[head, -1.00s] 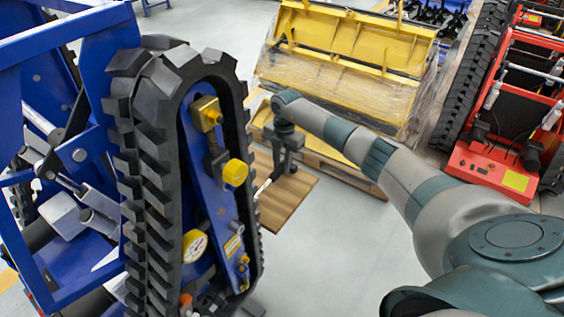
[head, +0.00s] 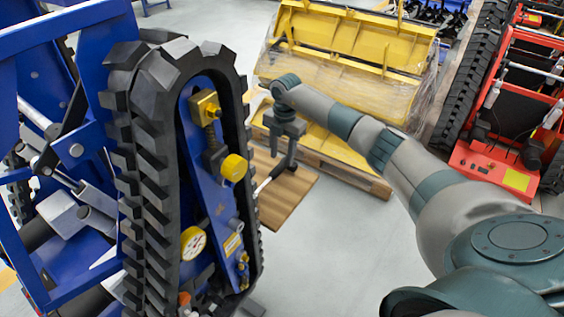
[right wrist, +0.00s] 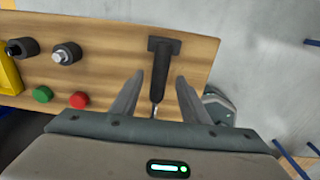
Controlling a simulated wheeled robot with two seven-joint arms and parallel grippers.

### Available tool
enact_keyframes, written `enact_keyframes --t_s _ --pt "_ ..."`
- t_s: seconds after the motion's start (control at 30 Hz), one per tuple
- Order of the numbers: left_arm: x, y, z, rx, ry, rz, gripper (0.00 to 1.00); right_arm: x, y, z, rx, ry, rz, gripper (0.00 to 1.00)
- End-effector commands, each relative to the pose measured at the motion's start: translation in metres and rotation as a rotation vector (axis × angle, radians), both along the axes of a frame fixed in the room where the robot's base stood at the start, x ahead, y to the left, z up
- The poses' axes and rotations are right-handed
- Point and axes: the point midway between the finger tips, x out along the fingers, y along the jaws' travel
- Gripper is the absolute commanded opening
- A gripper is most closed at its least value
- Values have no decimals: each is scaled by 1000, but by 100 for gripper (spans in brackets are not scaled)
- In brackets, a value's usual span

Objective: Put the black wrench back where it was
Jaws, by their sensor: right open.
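A black tool with a T-shaped end and a thin metal shaft (right wrist: 162,62), perhaps the black wrench, lies over the wooden board (right wrist: 110,40) in the right wrist view. My right gripper (right wrist: 159,77) is open, with one finger on each side of it and gaps on both sides. The palm hides the shaft's near end. In the head view, my right gripper (head: 285,152) points down over the wooden board (head: 288,207), and a slim dark tool (head: 270,178) slants beside its fingers. My left gripper is out of view.
The blue carrier's black track (head: 150,150) stands close left of the board and hides part of it. The board bears a black socket (right wrist: 22,47), a metal-tipped fitting (right wrist: 66,54), a green knob (right wrist: 43,94) and a red knob (right wrist: 78,100). Yellow wrapped equipment (head: 345,65) stands behind.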

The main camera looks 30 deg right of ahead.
Motion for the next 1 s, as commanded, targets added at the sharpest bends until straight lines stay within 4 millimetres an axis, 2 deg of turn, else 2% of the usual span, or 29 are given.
enact_keyframes --t_s 0.03,0.3,0.5,0.7,1.0 --pt "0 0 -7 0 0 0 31 1 -2 7 -2 -5 2 41" --pt "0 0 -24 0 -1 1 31 0 -3 54 -2 -4 0 41" --pt "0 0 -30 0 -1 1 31 -1 -4 77 -1 -1 1 41" --pt "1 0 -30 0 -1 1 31 -1 -4 83 -1 0 0 41" --pt "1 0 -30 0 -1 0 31 -1 -4 83 0 0 0 41"
